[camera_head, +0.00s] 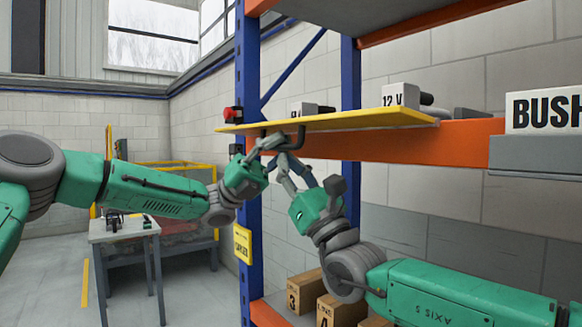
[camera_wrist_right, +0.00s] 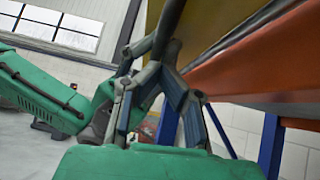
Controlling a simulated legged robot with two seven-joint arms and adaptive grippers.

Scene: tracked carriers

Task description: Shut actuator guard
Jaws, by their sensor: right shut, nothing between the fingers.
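The actuator guard appears to be the yellow panel (camera_head: 335,121), lying nearly level at the rack's edge. A dark handle (camera_head: 301,134) hangs under its near left part. My left gripper (camera_head: 267,143) is at the handle's left end; whether its fingers close on the handle is unclear. My right gripper (camera_head: 284,164) is just below the handle and close to the left gripper, shut with nothing between its fingers. In the right wrist view, the panel's yellow underside (camera_wrist_right: 208,25) is above the right gripper (camera_wrist_right: 155,68), and a grey bar passes close to its fingertips.
The blue rack post (camera_head: 247,75) stands behind the grippers, with a red button (camera_head: 232,114) beside it. The orange beam (camera_head: 450,138) runs right. Labelled blocks, including "12 V" (camera_head: 400,97), sit above. Numbered boxes (camera_head: 305,291) sit below. A small table (camera_head: 125,232) stands at left.

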